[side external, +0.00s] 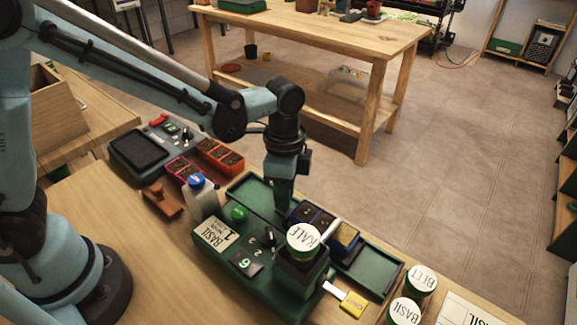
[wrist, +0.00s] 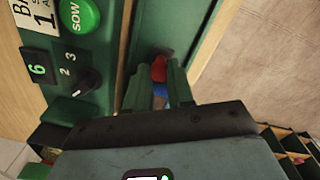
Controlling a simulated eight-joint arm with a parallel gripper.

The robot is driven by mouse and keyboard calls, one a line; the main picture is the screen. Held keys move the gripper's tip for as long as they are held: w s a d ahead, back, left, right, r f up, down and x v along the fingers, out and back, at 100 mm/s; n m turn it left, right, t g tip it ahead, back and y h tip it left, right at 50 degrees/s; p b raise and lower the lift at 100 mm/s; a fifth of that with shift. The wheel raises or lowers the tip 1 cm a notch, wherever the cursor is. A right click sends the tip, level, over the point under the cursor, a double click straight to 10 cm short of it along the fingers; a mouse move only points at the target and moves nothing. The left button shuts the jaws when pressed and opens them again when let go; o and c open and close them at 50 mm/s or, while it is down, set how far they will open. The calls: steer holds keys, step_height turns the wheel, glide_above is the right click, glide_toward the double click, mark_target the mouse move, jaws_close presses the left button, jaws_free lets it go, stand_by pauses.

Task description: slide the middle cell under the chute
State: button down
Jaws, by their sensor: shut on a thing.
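The green seeder (side external: 245,275) carries a KALE jar (side external: 303,238) on its chute block (side external: 303,277). In the wrist view, a red piece (wrist: 159,68) and a blue piece (wrist: 160,90) show between the fingers; the contact is partly hidden.
The seeder's panel has a green button (side external: 239,214), a knob (side external: 269,237) and a display reading 6 (side external: 245,263). A blue-capped bottle (side external: 200,198) stands to the left. A yellow-tagged strip (side external: 353,303) and BASIL (side external: 404,312) and BEET (side external: 422,279) jars stand at the right.

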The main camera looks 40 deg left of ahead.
steer(key=d, duration=0.2)
steer(key=shift+d, duration=0.35)
steer(key=c, duration=1)
jaws_free()
steer(key=r, duration=1.2)
steer(key=shift+w+a, duration=0.15)
steer(key=shift+w, duration=0.1)
